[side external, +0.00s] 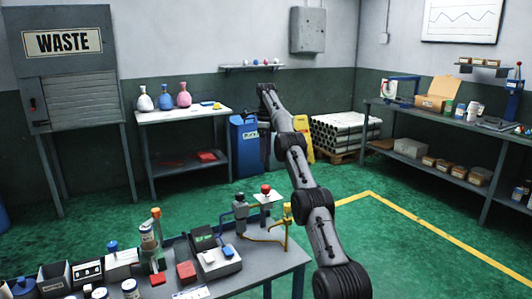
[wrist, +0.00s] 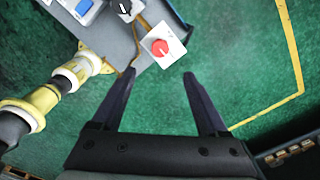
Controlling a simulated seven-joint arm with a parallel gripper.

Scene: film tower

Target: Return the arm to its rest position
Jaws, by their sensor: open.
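My gripper (wrist: 160,73) shows in the wrist view with its two dark fingers spread apart and nothing between them. Past the fingertips, lower down, is a red button (wrist: 160,48) on a white box at the bench's edge. My arm (side external: 312,205) rises from the lower right of the side view and reaches up and away, with its upper end before the back wall. I cannot make out the fingers in the side view.
The grey bench (side external: 265,257) holds a red-topped box (side external: 266,190), yellow piping (side external: 287,222), a white device (side external: 219,262) and bottles. A blue bin (side external: 245,147) and stacked rolls (side external: 343,133) stand behind. Green floor (side external: 400,255) to the right is clear.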

